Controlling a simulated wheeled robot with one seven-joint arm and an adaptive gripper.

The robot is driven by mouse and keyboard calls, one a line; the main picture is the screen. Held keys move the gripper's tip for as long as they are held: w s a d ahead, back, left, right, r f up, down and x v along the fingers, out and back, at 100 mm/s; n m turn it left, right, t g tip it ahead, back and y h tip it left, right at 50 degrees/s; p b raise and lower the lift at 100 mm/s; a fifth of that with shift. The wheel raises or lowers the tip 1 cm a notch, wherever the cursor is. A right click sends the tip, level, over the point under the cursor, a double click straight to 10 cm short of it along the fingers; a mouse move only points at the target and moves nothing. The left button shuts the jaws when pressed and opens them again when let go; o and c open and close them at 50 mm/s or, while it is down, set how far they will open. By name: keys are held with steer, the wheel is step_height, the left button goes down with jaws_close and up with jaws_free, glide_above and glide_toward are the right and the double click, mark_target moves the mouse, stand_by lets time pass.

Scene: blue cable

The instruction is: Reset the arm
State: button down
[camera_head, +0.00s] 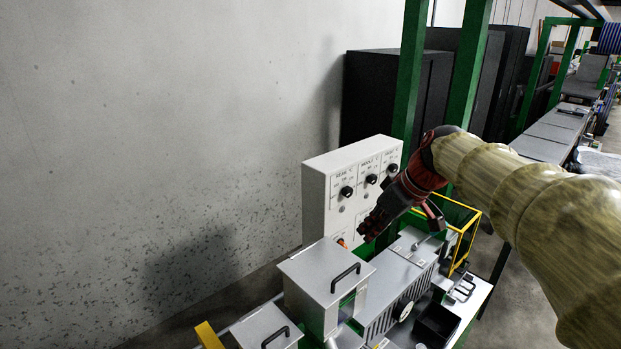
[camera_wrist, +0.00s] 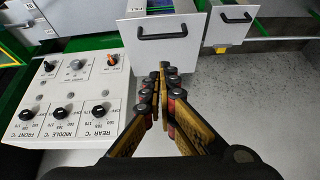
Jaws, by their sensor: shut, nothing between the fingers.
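My arm reaches in from the right in the head view. My gripper (camera_head: 368,232) is in front of the white control panel (camera_head: 318,190) and above the bench machines. In the wrist view my gripper (camera_wrist: 163,72) has its two fingers together at the tips, shut and empty. The tips appear over the edge of a grey box (camera_wrist: 140,30) with a black handle. The control panel (camera_wrist: 75,125) lies to the left of the fingers there, with several black knobs and an orange-tipped one. I cannot tell the exact gap to either.
Grey handled boxes (camera_head: 312,268) and a vented machine (camera_head: 395,315) crowd the bench. A yellow-framed green bin (camera_head: 465,240) stands behind my gripper. Green posts (camera_head: 408,75) and black cabinets (camera_head: 385,90) are behind. Space before the left wall (camera_head: 150,120) is open.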

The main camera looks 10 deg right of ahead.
steer(key=s+a+f+m+h+b, duration=0.3)
steer(key=s+f+m+b, duration=0.3)
steer(key=s+f+b, duration=0.8)
steer(key=s+f, duration=0.9)
steer(key=s, duration=0.4)
steer(key=shift+f+t, duration=0.3)
steer(key=shift+t, duration=0.1)
steer(key=c, duration=2.6)
jaws_free()
steer(key=shift+s+a, duration=0.1)
